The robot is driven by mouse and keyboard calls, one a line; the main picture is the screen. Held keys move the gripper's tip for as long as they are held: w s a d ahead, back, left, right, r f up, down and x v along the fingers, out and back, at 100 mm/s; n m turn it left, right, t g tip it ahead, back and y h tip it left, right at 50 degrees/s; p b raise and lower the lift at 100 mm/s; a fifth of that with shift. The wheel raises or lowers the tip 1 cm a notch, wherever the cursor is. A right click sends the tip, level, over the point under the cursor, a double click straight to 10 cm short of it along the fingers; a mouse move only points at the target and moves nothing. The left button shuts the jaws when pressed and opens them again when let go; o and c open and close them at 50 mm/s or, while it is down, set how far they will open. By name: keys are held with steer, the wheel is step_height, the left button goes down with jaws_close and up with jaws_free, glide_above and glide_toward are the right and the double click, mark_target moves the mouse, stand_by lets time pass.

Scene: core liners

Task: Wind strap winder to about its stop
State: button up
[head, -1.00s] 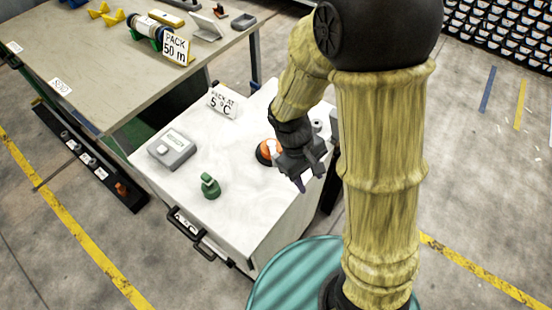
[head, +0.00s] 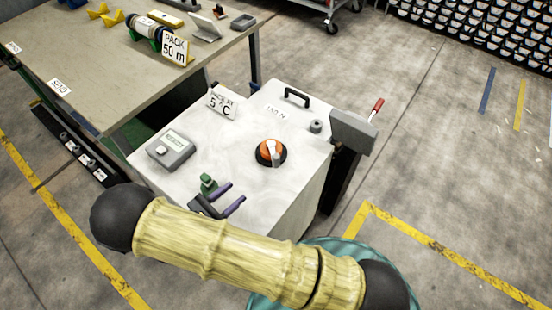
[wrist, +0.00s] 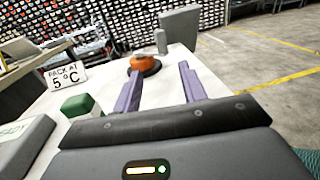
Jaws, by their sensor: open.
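An orange knob (head: 268,146) with a pale handle and a dark base sits on the white cabinet top. In the wrist view the orange knob (wrist: 145,64) lies beyond the fingertips. A grey unit (head: 353,132) with a red-tipped lever (head: 377,108) is on the cabinet's right side; it may also show in the wrist view (wrist: 178,32). I cannot tell which one is the strap winder. My gripper (head: 236,191) is open and empty, left of and nearer than the knob, apart from it. Its purple fingers (wrist: 160,70) show in the wrist view.
A green-topped item (head: 208,184) stands close beside my gripper, partly hidden. A grey display box (head: 170,151), a "PACK AT 5 °C" sign (head: 222,103), a grey peg (head: 316,126) and a black handle (head: 297,95) are on the cabinet. A workbench (head: 95,60) stands behind left.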

mark_target(273, 162)
steer(key=shift+w+d, duration=0.1)
steer(key=shift+d, duration=0.05)
steer(key=p+x, duration=0.3)
steer(key=x, duration=1.4)
steer(key=shift+w, duration=0.15)
jaws_close()
